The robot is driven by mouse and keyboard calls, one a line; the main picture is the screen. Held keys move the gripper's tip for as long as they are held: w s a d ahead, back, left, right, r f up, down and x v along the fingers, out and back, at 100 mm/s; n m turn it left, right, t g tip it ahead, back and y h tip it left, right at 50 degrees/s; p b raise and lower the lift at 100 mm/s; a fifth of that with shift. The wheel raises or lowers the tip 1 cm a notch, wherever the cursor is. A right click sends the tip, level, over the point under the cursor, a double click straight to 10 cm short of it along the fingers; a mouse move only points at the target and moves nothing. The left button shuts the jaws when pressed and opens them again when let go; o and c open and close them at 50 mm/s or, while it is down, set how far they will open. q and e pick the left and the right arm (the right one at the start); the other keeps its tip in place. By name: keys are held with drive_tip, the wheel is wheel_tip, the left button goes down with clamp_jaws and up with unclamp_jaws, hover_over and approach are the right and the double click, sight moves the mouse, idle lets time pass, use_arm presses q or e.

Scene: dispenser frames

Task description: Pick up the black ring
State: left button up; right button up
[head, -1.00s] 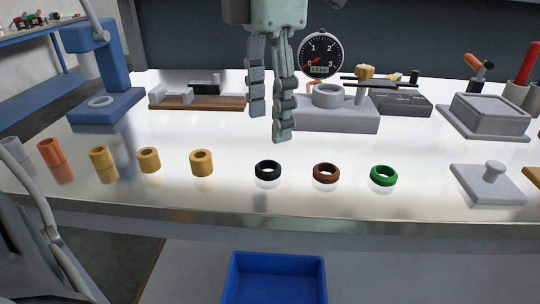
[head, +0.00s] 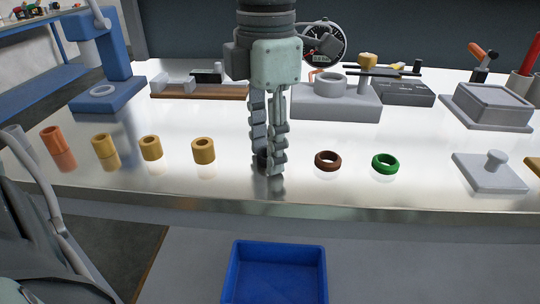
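The black ring (head: 261,159) lies on the bright table, mostly hidden behind the fingers of my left gripper (head: 268,162). The gripper points straight down. Its fingertips are at the ring, one farther back on the left and one nearer on the right. A narrow gap shows between the fingers. I cannot tell whether they press on the ring. My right gripper is not in view.
A brown ring (head: 328,161) and a green ring (head: 384,164) lie to the right. Several tan and orange sleeves (head: 203,151) stand to the left. A dial gauge fixture (head: 336,100) is behind. A blue bin (head: 277,244) sits below the table's front edge.

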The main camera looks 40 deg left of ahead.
use_arm(q)
drive_tip(key=c, duration=0.3)
drive_tip(key=shift+c, duration=0.2)
